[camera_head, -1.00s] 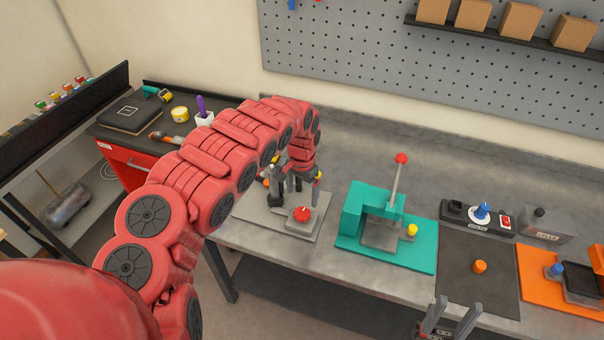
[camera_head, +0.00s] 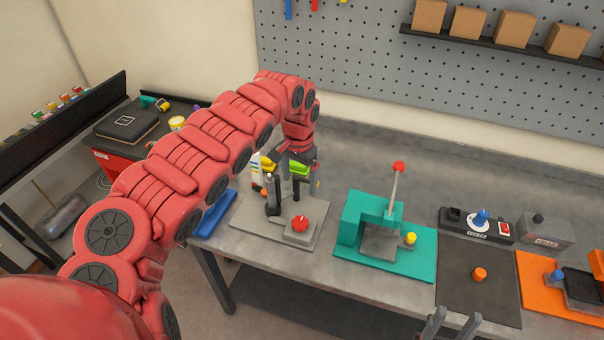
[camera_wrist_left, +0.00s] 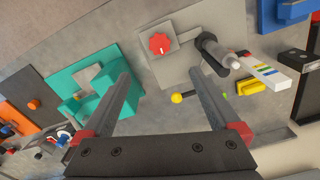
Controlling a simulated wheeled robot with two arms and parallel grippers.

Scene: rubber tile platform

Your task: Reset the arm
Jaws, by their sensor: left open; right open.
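My left arm is red and reaches in from the left in the head view. My left gripper (camera_head: 297,186) hangs above the back of the grey fixture plate (camera_head: 258,221), fingers apart and empty. In the left wrist view, my left gripper (camera_wrist_left: 163,85) shows both fingers spread with nothing between them. The grey plate carries a red knob (camera_head: 299,223) and a dark upright post (camera_head: 272,197). The knob also shows in the left wrist view (camera_wrist_left: 160,44). My right gripper (camera_head: 450,328) shows at the bottom edge, two fingertips apart and empty.
A teal press (camera_head: 421,256) with a red-tipped lever stands right of the grey plate. Further right are a dark mat (camera_head: 478,295) with an orange peg and an orange fixture (camera_head: 540,284). A blue block (camera_head: 216,214) lies left. The pegboard (camera_head: 430,75) stands behind.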

